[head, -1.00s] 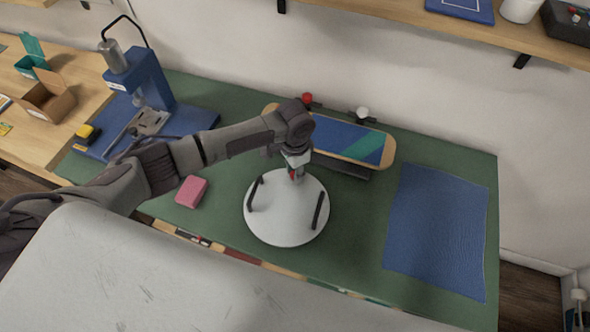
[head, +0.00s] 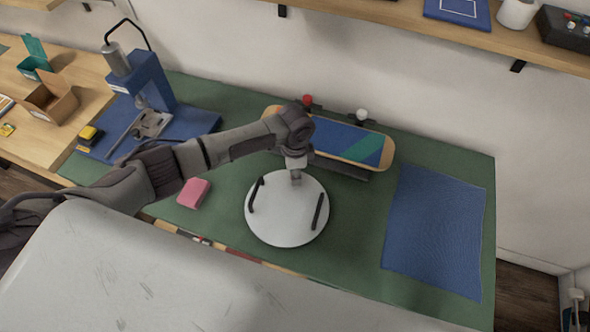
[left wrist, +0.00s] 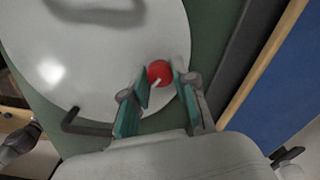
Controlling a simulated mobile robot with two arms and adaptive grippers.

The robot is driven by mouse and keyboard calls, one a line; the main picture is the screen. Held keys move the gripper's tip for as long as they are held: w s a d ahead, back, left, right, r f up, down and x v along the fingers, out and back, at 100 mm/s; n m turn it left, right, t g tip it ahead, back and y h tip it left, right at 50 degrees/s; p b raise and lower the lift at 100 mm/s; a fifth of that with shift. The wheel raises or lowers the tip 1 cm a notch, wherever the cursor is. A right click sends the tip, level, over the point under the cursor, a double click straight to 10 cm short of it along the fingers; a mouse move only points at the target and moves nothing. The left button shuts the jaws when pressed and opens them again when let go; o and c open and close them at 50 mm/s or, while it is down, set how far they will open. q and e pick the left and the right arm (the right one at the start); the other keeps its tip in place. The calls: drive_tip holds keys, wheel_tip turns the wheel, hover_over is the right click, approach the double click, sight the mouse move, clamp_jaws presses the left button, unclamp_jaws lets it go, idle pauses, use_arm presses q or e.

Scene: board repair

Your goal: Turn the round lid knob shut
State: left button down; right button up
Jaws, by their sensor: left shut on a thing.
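The round lid (head: 287,215) is a pale disc with two dark bar handles, lying on the green mat; part of it also fills the upper left of the left wrist view (left wrist: 95,60). The red round knob (left wrist: 158,71) with a white pointer mark sits near the lid's edge. My left gripper (head: 296,182) reaches down to the lid's far edge in the head view. In the left wrist view its teal-padded fingers (left wrist: 161,82) are either side of the knob, shut on it. In the head view the gripper hides the knob.
A skateboard deck (head: 345,141) on a stand is close behind the gripper. A pink block (head: 193,193) lies left of the lid, a blue cloth (head: 435,230) right. A blue press (head: 150,85) stands at back left. The mat between lid and cloth is clear.

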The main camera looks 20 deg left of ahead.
use_arm(q)
drive_tip(key=m, duration=0.5)
drive_tip(key=shift+m+p, duration=0.3)
drive_tip(key=m, duration=0.6)
idle(0.4)
drive_tip(key=c, duration=0.9)
unclamp_jaws()
wheel_tip(320, 180, up, 12)
